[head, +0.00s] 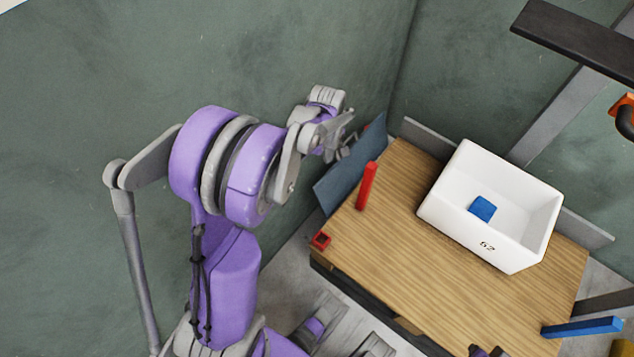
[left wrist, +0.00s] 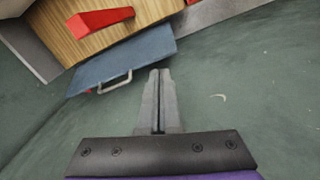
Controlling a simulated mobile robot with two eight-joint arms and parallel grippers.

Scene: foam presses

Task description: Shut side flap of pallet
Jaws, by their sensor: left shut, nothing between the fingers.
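The pallet (head: 400,260) has a wooden deck. Its side flap (head: 337,182) is a blue-grey panel along the left edge, leaning outward and open. My left gripper (head: 342,152) is beside the outer side of the flap, near the wall. In the left wrist view the left gripper (left wrist: 160,72) is shut and empty, with its tips close to the flap's lower edge, right of the handle. I cannot tell whether they touch.
A white bin (head: 450,205) holding a blue block (head: 482,208) stands on the deck. A red post (head: 367,186) stands near the flap, with a red socket (head: 321,240) at the corner. A blue bar (head: 582,327) is at the right. Green walls (head: 290,50) stand close behind.

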